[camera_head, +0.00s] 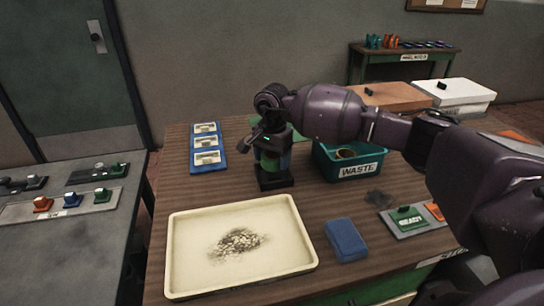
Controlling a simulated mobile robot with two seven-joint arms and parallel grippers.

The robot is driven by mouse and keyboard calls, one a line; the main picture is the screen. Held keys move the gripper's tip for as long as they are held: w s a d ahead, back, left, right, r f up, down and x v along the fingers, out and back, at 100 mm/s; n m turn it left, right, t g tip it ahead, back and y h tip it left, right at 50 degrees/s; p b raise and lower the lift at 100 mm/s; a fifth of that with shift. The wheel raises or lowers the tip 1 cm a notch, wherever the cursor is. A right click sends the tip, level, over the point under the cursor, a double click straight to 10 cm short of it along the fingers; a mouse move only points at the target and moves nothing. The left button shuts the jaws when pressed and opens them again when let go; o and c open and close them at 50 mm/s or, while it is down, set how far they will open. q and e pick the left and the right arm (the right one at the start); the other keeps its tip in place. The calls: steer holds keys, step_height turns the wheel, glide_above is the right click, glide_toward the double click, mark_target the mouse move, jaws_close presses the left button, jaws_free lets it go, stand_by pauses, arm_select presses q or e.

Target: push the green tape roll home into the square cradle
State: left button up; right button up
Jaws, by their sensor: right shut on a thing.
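The green tape roll (270,162) is at the black square cradle (276,183), near the middle of the wooden table. The upper part of the roll is hidden by my gripper, and I cannot tell how deep it sits in the cradle. My right gripper (259,143) comes in from the right, bent down over the cradle. It is shut on the green tape roll, though the fingers are small and dark here. My left gripper is out of view.
A teal waste bin (357,170) stands close right of the cradle. A cream tray (184,266) with a grainy pile lies in front, beside a blue sponge (345,240). A blue card strip (207,148) lies to the left. Bare wood shows between them.

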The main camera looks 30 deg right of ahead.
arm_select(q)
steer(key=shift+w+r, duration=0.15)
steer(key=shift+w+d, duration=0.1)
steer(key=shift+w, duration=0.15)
arm_select(e)
steer(key=shift+f, duration=0.15)
steer(key=shift+f, duration=0.35)
steer(key=shift+f+b, duration=0.25)
steer(key=shift+b, duration=0.15)
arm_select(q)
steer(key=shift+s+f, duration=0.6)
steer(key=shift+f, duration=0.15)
arm_select(e)
steer(key=shift+f+b, duration=0.4)
steer(key=shift+f, duration=0.3)
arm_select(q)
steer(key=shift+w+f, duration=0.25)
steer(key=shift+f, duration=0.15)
arm_select(e)
steer(key=shift+f, duration=0.15)
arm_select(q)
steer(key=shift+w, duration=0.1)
